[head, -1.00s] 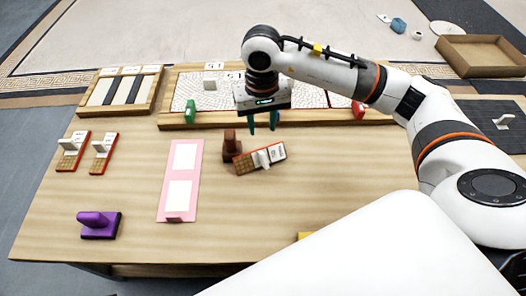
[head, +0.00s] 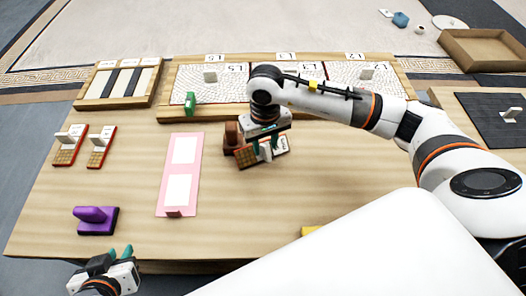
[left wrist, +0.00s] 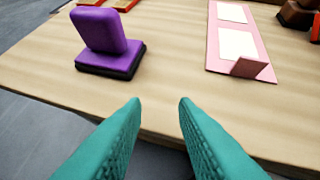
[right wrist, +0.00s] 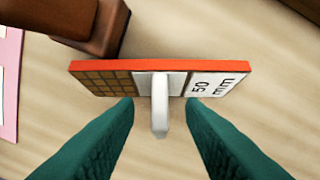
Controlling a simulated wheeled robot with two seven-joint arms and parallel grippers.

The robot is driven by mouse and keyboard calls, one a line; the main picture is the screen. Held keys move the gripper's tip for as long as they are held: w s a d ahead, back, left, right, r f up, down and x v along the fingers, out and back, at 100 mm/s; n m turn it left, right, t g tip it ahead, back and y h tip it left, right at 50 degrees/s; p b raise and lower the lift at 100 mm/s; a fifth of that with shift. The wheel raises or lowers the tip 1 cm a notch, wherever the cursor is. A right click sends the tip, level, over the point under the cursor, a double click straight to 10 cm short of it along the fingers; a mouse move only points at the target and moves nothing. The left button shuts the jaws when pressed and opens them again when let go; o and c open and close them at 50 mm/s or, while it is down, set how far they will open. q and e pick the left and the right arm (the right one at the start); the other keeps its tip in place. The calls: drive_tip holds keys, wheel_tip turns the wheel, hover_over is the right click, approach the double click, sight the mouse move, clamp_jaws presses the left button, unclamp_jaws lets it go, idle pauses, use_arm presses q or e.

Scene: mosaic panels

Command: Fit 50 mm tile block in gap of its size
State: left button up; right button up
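The 50 mm tile block (head: 243,157) lies tilted on the table next to a brown block (head: 231,138). In the right wrist view the tile block (right wrist: 105,82) shows a red edge, brown tiles, a white upright handle and a "50 mm" label. My right gripper (head: 264,149) is low over it; its open fingers (right wrist: 160,115) stand on either side of the handle, with space visible on both sides. The mosaic panel (head: 180,114) with labelled gaps stands behind, partly hidden by my right arm. My left gripper (head: 120,254) is open and empty at the table's front left edge.
Two similar tile blocks (head: 70,145) (head: 101,147) lie at the left. A purple-handled block (head: 97,219) stands front left, near my left gripper. A pink board (head: 165,208) lies mid-table. A striped panel (head: 88,102) and a green piece (head: 190,102) are behind.

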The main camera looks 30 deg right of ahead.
use_arm(q)
drive_tip(key=shift+w+d+r+t, duration=0.2)
drive_tip(key=shift+w+r+t, duration=0.25)
drive_tip(key=shift+w+t, duration=0.1)
use_arm(e)
drive_tip(key=shift+f, duration=0.7)
clamp_jaws()
drive_tip(key=shift+r, duration=0.1)
